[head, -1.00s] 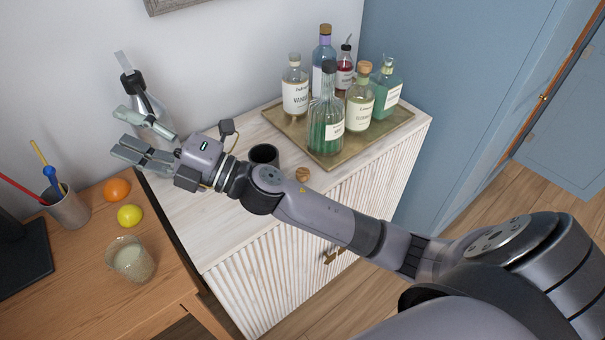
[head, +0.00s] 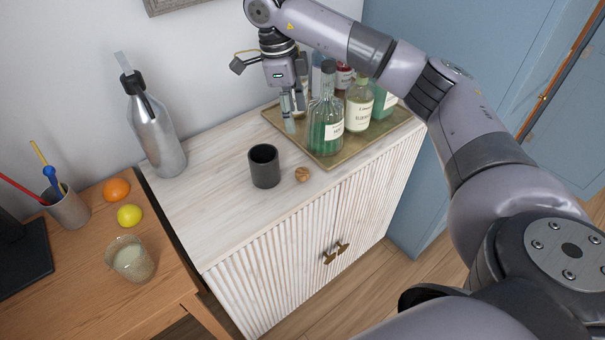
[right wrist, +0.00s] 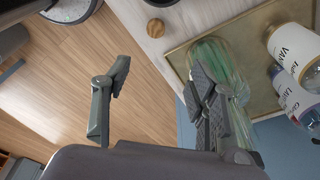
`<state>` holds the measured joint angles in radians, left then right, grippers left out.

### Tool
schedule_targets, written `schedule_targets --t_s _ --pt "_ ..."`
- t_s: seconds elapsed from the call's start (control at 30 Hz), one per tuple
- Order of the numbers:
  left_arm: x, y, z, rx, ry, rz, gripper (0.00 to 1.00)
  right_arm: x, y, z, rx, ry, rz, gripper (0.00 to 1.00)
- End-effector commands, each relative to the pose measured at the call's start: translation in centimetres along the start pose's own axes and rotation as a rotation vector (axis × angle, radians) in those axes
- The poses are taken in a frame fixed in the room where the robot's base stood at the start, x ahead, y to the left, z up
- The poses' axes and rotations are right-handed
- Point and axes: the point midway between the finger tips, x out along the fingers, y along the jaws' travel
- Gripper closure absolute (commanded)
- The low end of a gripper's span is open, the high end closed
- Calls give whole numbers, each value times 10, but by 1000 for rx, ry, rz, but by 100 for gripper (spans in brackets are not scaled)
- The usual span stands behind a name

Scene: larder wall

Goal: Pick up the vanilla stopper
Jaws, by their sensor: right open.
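A small round wooden stopper (head: 303,174) lies loose on the white cabinet top (head: 215,190), right of a dark cup. It also shows near the top of the right wrist view (right wrist: 155,27). My right gripper (head: 291,118) is open and empty, pointing down over the tray's left part, up and left of the stopper and apart from it. In the right wrist view its two spread fingers (right wrist: 160,72) have nothing between them; the right finger overlaps a green bottle, contact unclear. The vanilla bottle (right wrist: 293,45) is mostly hidden behind my gripper in the head view.
A brass tray (head: 330,160) holds several bottles, with the green ribbed bottle (head: 325,125) nearest. The dark cup (head: 264,167) stands left of the stopper, a steel bottle (head: 157,135) at the cabinet's left back. The cabinet's front left is clear.

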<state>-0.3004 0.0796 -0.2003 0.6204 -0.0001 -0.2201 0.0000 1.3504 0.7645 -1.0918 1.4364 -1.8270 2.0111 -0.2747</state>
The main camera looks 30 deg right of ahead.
Motion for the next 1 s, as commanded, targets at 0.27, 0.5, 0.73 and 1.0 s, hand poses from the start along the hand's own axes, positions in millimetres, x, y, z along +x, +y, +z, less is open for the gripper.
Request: schedule_targets --t_s 0.27,0.5,0.73,1.0 --pt "-7 0 -1 0 1 0 51 53 3 -1 -3 5 8 47" --pt "-21 0 -2 0 1 0 51 100 3 0 -2 3 7 47" --pt "-25 0 -3 0 1 0 51 119 3 1 -3 1 5 47" --pt "-48 -1 -5 0 1 0 51 154 12 3 -2 3 7 47"
